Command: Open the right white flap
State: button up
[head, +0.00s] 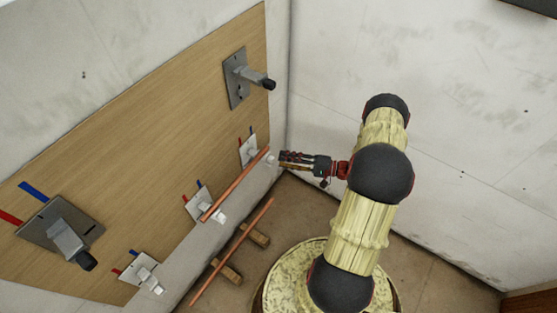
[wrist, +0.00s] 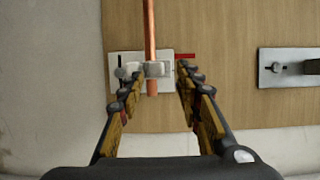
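The right white flap unit is a small white plate (head: 248,150) on the wooden board, nearest the room corner. It also shows in the wrist view (wrist: 127,84). A copper pipe (head: 236,184) lies across this unit and the middle one. In the wrist view the pipe (wrist: 150,30) ends in front of the plate, and a white clip-like part (wrist: 155,69) surrounds or overlaps it. My gripper (head: 284,159) is close in front of this unit. In the wrist view its fingers (wrist: 158,80) are spread on either side of the pipe end and white part, apparently empty. Contact cannot be told.
Other white units stand at the middle (head: 197,205) and lower left (head: 138,272). Grey plates with dark-tipped handles sit at the top (head: 236,72) and left (head: 48,228). Another copper pipe (head: 250,222) lies on wooden blocks (head: 228,273) below. A wall rises close at the right.

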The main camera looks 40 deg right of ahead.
jog(key=shift+v, duration=1.9)
